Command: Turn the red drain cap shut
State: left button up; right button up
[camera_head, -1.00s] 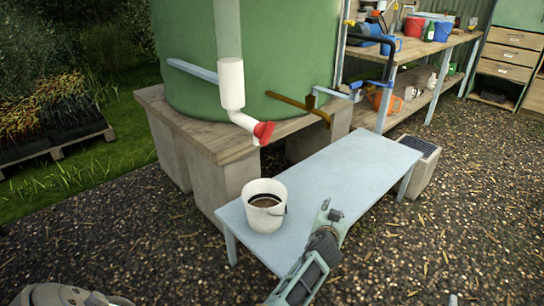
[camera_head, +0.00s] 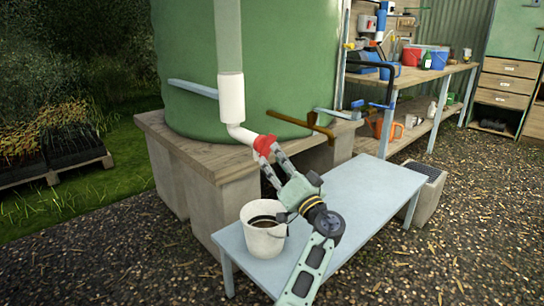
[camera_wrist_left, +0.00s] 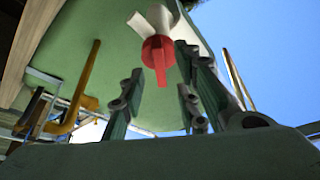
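The red drain cap (camera_head: 264,145) sits on the end of the white elbow pipe (camera_head: 240,133) that comes down beside the green tank (camera_head: 180,60). In the left wrist view the cap (camera_wrist_left: 158,50) shows a flat red tab pointing down the picture. My left gripper (camera_head: 269,157) is open, its fingertips close to the cap. In the left wrist view the cap appears between the spread fingers, near their tips; I cannot tell whether they touch it. My right gripper is not in view.
A white bucket (camera_head: 262,243) with dark contents stands on the light blue bench (camera_head: 370,190) below the cap. A brown pipe (camera_head: 290,118) and a blue-handled tap (camera_head: 340,113) stick out to the right. A wooden workbench (camera_head: 425,75) stands at the back right.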

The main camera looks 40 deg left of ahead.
aim_at(270, 151)
pick_arm(q)
jog(key=shift+x, duration=1.7)
jog(key=shift+c, duration=0.2)
grip_shut()
